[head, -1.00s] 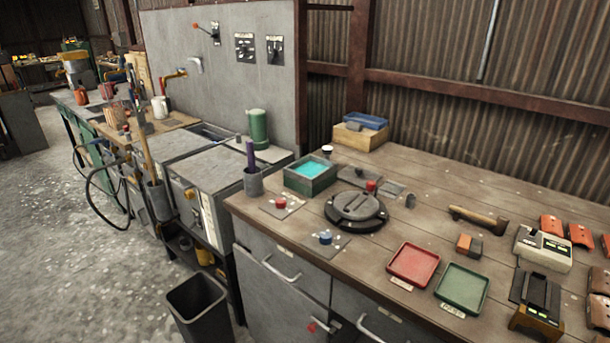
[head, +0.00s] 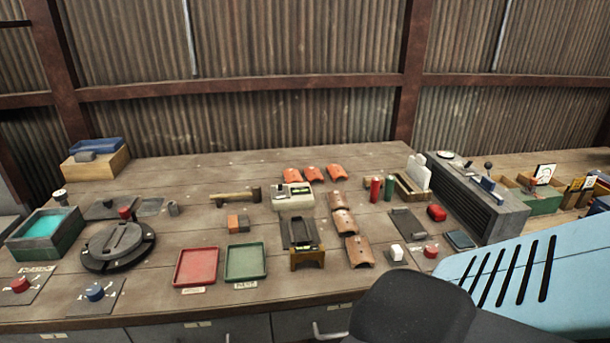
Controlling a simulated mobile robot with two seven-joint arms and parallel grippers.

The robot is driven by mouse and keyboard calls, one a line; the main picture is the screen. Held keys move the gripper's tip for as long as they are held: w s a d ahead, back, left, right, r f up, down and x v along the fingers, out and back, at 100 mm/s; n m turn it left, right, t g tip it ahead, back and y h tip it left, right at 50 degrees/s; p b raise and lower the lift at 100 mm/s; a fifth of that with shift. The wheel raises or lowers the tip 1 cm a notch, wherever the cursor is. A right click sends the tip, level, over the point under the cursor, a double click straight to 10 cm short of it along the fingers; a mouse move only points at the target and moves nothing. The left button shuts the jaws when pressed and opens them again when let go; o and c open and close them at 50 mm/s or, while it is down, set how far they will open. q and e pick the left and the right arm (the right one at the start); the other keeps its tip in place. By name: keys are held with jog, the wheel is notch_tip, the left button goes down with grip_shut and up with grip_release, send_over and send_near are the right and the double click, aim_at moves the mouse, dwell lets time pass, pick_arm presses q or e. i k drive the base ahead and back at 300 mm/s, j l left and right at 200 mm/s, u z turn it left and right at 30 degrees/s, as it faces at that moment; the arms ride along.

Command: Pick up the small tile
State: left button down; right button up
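Several curved clay tiles lie on the wooden workbench (head: 150,290). Three bright orange tiles, left (head: 291,175), middle (head: 314,173) and right (head: 338,172), lie in a row toward the back. A column of brownish-orange tiles runs toward the front: a back one (head: 337,200), a middle one (head: 345,222) and a front one (head: 360,253). The back-row tiles look smaller, but they are also farther away, so I cannot tell which is the small tile. Neither of my grippers shows.
A scale-like device (head: 293,197) and a black-topped stand (head: 302,240) are left of the column. A red tray (head: 196,266), a green tray (head: 246,261) and a hammer (head: 235,197) are farther left. A grey vented unit (head: 478,200) stands at right.

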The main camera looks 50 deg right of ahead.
aim_at(344, 221)
jog(key=z, duration=1.75)
jog(key=k+j+z, duration=0.15)
jog(key=j+z, duration=0.25)
jog(key=k+j+z, duration=0.2)
jog(key=z, duration=0.2)
jog(key=k+j+z, duration=0.2)
jog(key=z, duration=0.15)
